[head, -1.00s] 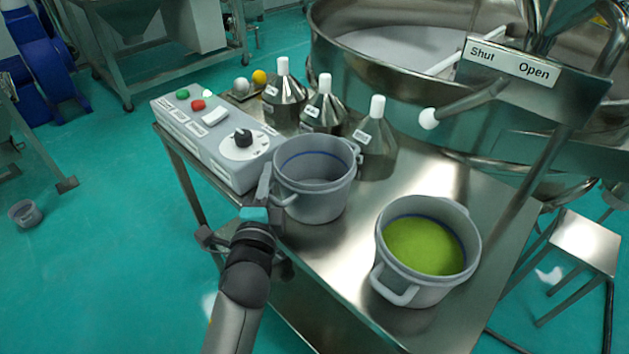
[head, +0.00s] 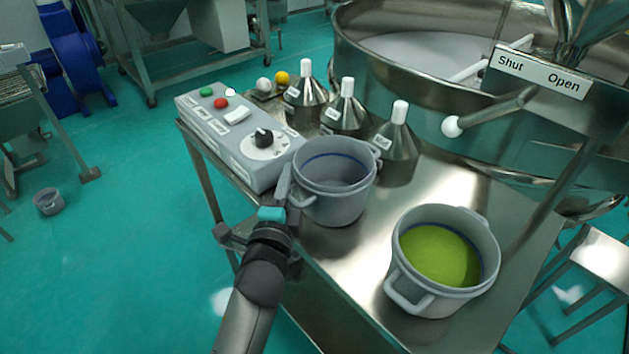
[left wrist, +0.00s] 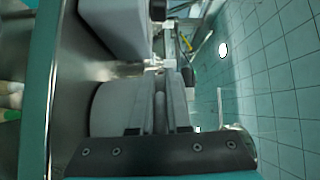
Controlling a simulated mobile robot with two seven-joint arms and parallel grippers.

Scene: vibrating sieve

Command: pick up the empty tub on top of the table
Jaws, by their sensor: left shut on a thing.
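The empty grey tub (head: 335,207) with a blue line inside stands upright on the metal table (head: 345,265), to the right of the control box. My left gripper (head: 287,190) is at the tub's near-left side, shut on its handle. In the left wrist view the fingers (left wrist: 160,108) close around the handle, with the tub's grey wall (left wrist: 110,108) beside them. A second grey tub (head: 405,280) holding green material stands at the table's front right. My right gripper is not in view.
A control box (head: 225,140) with buttons and a dial is close behind the left gripper. Several metal cones with white tops (head: 345,110) stand behind the empty tub. The large sieve (head: 440,90) and its Shut/Open lever (head: 490,110) are at the back right.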

